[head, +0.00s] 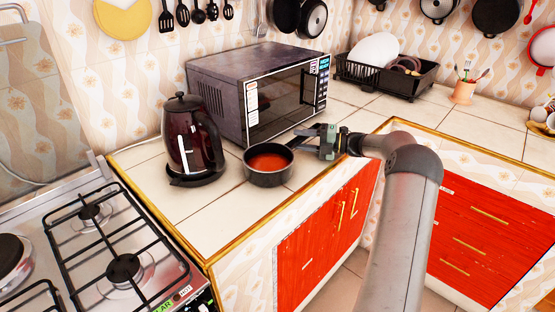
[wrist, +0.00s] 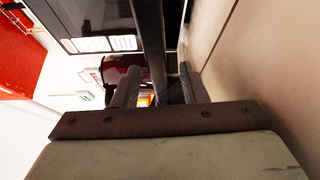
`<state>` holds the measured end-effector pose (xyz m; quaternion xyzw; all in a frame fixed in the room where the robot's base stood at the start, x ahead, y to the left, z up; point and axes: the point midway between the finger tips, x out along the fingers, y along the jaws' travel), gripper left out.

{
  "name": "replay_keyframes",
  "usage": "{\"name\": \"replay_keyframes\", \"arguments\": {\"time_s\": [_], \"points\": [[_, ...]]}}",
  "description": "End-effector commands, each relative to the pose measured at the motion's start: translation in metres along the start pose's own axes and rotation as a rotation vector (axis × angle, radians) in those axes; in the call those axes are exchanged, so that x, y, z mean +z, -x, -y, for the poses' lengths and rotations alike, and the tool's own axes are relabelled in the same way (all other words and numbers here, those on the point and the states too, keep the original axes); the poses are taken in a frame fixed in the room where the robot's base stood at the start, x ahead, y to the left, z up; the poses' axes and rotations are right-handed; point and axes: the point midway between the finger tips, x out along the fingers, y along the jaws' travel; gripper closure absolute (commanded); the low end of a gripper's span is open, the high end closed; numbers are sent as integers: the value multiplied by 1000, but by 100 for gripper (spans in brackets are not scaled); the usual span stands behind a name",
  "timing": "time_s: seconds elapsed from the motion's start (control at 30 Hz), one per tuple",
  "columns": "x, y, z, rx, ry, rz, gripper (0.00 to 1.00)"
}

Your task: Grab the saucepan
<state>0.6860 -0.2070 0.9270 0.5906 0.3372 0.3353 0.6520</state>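The saucepan (head: 262,178) is a small dark pan with red-orange contents. It sits upright on the tiled counter, in front of the microwave and right of the kettle. Its dark handle points right, toward my gripper (head: 312,140), which reaches in from the right. In the wrist view, a long dark bar, apparently the handle (wrist: 153,45), runs between the two fingers of my gripper (wrist: 160,88). The fingers are apart, with a gap visible on either side of the bar. Most of the pan body is hidden in the wrist view.
A dark red kettle (head: 190,142) stands close to the pan's left. The microwave (head: 255,85) is just behind it. A gas stove (head: 110,245) is at lower left. A dish rack (head: 385,82) stands at the back right. The counter's front edge is close below the pan.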

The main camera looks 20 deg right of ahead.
Motion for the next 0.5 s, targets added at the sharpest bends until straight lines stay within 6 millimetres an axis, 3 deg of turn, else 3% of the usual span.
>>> {"name": "replay_keyframes", "arguments": {"time_s": [0.07, 0.2, 0.5], "points": [[0, 0, 0, 0, 0, 0, 64], [0, 0, 0, 0, 0, 0, 100], [0, 1, 0, 0, 0, 0, 100]]}}
